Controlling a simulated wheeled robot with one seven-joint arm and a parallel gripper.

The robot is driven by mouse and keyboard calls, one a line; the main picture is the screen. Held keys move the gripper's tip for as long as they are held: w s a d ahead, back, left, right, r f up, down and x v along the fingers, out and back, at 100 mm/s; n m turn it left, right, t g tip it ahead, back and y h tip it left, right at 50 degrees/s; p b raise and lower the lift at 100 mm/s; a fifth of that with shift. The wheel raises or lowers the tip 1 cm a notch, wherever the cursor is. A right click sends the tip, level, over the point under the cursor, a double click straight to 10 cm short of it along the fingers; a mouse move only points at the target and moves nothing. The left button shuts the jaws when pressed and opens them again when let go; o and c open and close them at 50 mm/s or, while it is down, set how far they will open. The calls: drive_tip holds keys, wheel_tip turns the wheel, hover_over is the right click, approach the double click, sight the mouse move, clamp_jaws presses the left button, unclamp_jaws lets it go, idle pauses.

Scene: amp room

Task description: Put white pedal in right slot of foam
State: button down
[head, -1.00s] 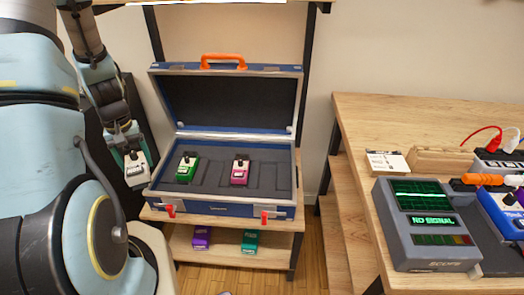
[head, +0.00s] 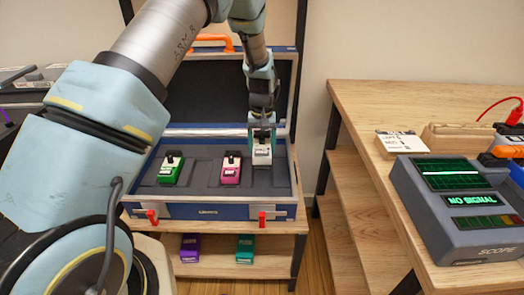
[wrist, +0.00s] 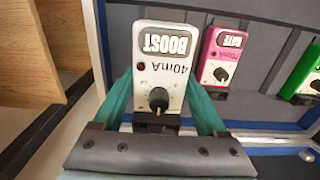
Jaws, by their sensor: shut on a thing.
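The white pedal (head: 262,156), labelled BOOST in the wrist view (wrist: 161,65), is held upright between the teal fingers of my gripper (head: 262,134). My gripper is shut on it, with a finger on each side. The pedal is over the right part of the foam (head: 201,176) in the open blue case, at the right slot. I cannot tell whether its base is down in the slot or just above it.
The case stands on a wooden shelf; its raised lid (head: 206,95) is behind my gripper. Purple (head: 190,247) and teal (head: 245,248) pedals lie on the lower shelf. A wooden desk (head: 350,105) with a scope (head: 455,210) stands to the right.

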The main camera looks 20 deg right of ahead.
drive_tip(key=shift+d+f+b, duration=0.1)
drive_tip(key=shift+f+b, duration=2.15)
drive_tip(key=shift+f, duration=1.2)
drive_tip(key=shift+s, duration=0.15)
drive_tip(key=shift+f, duration=0.7)
